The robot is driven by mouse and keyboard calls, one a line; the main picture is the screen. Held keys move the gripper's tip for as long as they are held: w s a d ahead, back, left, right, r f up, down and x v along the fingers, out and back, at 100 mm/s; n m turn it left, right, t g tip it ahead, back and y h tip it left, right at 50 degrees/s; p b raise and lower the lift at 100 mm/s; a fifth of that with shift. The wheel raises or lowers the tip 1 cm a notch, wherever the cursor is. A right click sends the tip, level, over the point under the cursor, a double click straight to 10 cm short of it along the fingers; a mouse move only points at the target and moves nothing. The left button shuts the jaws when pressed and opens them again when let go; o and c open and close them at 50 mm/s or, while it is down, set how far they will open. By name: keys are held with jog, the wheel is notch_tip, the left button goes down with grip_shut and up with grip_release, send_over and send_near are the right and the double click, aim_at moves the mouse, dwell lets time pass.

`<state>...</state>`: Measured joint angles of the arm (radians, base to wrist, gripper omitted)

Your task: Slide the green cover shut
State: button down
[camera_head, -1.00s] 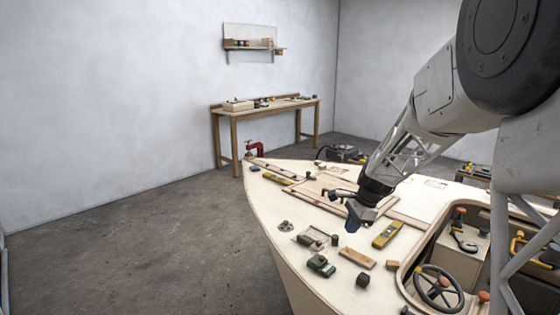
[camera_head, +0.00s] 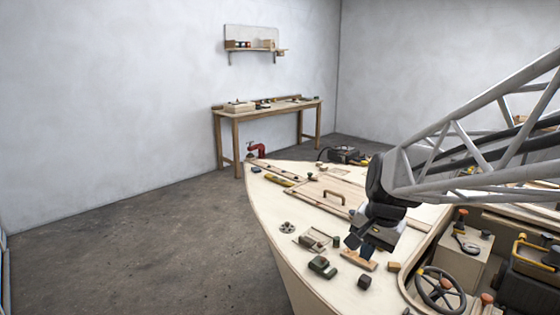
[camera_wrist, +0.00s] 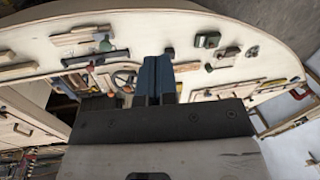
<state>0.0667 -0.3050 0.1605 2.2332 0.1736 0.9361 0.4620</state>
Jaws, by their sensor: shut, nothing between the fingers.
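A small green piece (camera_head: 321,266) with a raised dark part sits on the pale deck near its left edge. Just behind it is a pale plate with a grey-green piece (camera_head: 312,238) on it. I cannot tell for sure which of the two is the cover. My gripper (camera_head: 356,247) is shut and empty, to the right of both, low over the deck by a wooden block. In the wrist view its dark blue fingers (camera_wrist: 155,80) are together, and a green piece (camera_wrist: 207,40) lies to their right, apart from them.
A small dark cylinder (camera_head: 336,241) stands between my gripper and the plate. A wooden block (camera_head: 354,260) lies under my gripper, and a dark knob (camera_head: 364,282) stands in front. A handled hatch (camera_head: 333,197) lies behind. A cockpit with a steering wheel (camera_head: 439,288) opens at right.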

jog(key=s+n+t+h, duration=0.1)
jog(key=s+n, duration=0.6)
jog(key=s, duration=1.2)
jog(key=shift+a+f+h, duration=0.2)
jog(key=shift+f+h, duration=0.2)
jog(key=shift+s, duration=0.1)
